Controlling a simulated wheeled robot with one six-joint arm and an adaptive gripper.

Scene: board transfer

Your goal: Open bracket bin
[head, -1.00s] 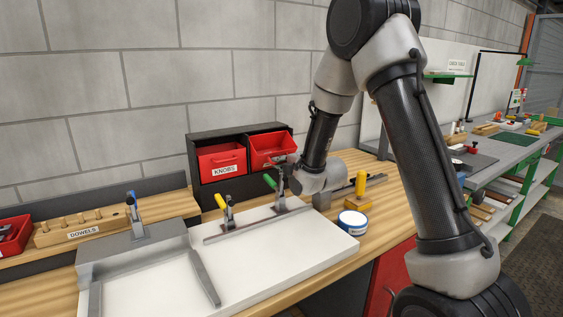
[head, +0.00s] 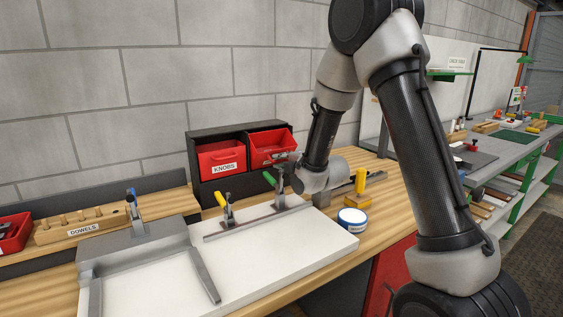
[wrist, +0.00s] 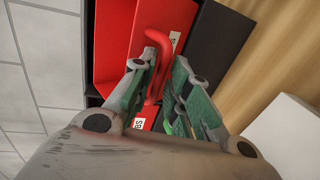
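Two red bins sit side by side in a dark rack (head: 193,160). The left one, labelled KNOBS (head: 207,159), is closed in its slot. The right bin (head: 262,149) sits a little differently, with its front skewed; its label is mostly hidden, so I cannot read it as the bracket bin. My gripper (head: 287,176) is at the lower right of this bin's front. In the wrist view my gripper's fingers (wrist: 163,62) lie on both sides of a curved red handle (wrist: 156,42). I cannot tell whether they press on it.
Toggle clamps with yellow (head: 220,201) and green (head: 269,179) handles stand on the white board (head: 270,248) in front of the bins. A round tin (head: 353,220) and a yellow-handled tool (head: 361,182) are to the right.

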